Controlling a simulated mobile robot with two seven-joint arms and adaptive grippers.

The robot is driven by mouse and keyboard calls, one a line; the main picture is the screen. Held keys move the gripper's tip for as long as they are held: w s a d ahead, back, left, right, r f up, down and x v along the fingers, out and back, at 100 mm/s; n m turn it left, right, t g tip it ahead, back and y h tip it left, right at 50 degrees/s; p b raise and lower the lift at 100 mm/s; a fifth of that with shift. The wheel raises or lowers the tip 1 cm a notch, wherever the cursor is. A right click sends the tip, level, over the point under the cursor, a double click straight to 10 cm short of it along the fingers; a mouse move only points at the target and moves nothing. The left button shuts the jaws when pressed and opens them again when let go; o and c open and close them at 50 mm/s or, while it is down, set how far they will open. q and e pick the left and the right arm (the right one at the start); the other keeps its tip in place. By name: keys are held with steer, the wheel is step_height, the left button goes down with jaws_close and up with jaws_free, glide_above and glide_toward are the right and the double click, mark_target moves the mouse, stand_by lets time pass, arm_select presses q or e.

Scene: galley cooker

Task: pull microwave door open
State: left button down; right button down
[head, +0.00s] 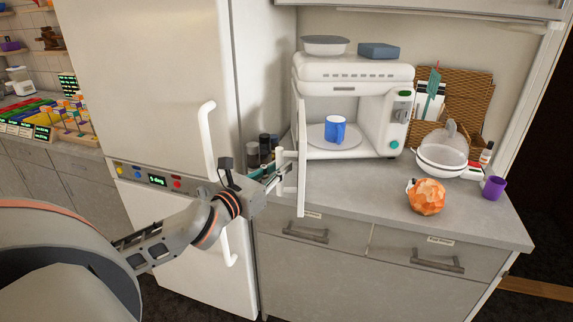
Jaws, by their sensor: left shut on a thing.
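The white microwave (372,75) stands on the grey counter. Its door (301,170) is swung out toward me on its left side and shows almost edge-on. The front is open, with a blue mug (335,129) on the pale turntable (322,139) inside. My left gripper (284,168) is at the outer side of the door, shut on the door handle (286,155). The finger contact is small and partly hidden. My right gripper is out of view.
A tall white fridge (145,80) stands close on the left, with dark jars (265,148) between it and the door. An orange round object (427,197), a white lidded pot (441,158) and a purple cup (494,187) sit at right. The counter's front middle is clear.

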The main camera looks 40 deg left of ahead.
arm_select(q)
steer(key=shift+s+a, duration=0.1)
steer(key=shift+a, duration=0.2)
steer(key=c, duration=2)
jaws_free()
steer(key=shift+s+a, duration=0.1)
steer(key=shift+s, duration=3.65)
steer(key=shift+m, duration=0.3)
